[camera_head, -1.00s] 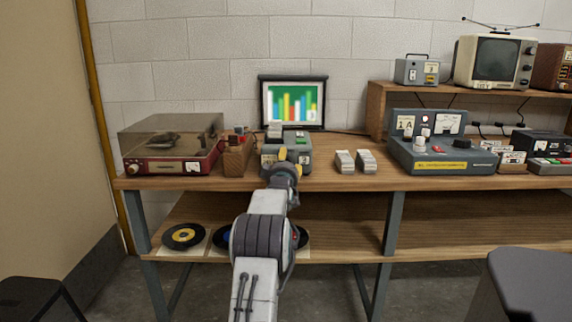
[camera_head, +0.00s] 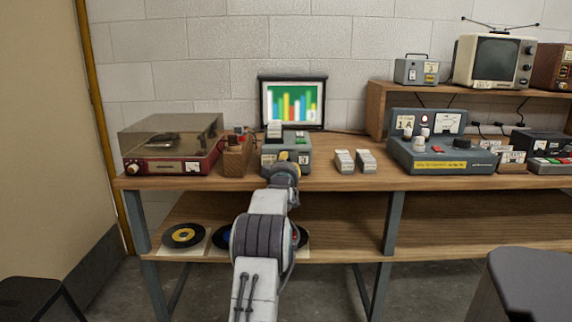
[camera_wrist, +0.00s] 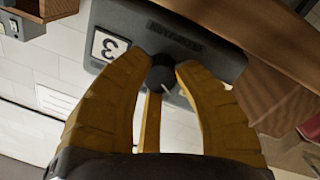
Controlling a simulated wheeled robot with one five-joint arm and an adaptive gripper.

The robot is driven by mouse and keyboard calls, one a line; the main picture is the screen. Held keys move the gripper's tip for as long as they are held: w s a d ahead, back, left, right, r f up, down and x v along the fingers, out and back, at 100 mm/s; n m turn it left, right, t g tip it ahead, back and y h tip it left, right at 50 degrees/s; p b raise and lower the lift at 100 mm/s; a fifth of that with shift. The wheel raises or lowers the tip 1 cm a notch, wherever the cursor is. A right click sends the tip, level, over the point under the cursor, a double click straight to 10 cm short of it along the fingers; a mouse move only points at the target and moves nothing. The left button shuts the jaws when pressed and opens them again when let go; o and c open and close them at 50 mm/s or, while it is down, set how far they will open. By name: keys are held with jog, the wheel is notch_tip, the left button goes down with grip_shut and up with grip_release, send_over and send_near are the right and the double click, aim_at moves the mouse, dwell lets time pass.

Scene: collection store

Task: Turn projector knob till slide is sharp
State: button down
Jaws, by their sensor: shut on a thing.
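The grey slide projector (camera_head: 299,148) stands on the wooden bench with slides in its top. In the wrist view its grey body (camera_wrist: 205,45) shows a "3" label, seen turned over. My gripper (camera_head: 284,158) is at the projector's front. In the wrist view my gripper's yellow fingers (camera_wrist: 163,65) are closed around the small dark knob (camera_wrist: 162,78), which has a light mark. The head view hides the knob behind my arm.
A wooden block-like viewer (camera_head: 236,158) and a record player (camera_head: 172,146) stand left of the projector. Two small slide boxes (camera_head: 345,161) stand to its right, then a grey console (camera_head: 440,158). Records lie on the lower shelf. Bench top between boxes and console is narrow.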

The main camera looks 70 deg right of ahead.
jog(key=shift+w+m+b, duration=0.1)
jog(key=shift+m+b, duration=0.5)
jog(key=shift+b, duration=0.55)
jog(key=shift+r+m+b, duration=0.2)
jog(key=shift+m, duration=0.6)
jog(key=shift+r+m+b, duration=0.15)
jog(key=shift+m+b, duration=0.05)
jog(key=shift+m, duration=0.6)
jog(key=shift+w, duration=0.1)
jog(key=c, duration=1.2)
grip_release()
jog(key=shift+c, duration=0.2)
jog(key=o, duration=0.4)
jog(key=shift+f, duration=0.15)
jog(key=shift+c, duration=0.2)
jog(key=shift+a, duration=0.15)
jog(key=v, duration=1.1)
jog(key=shift+a, duration=0.35)
jog(key=shift+o, duration=0.2)
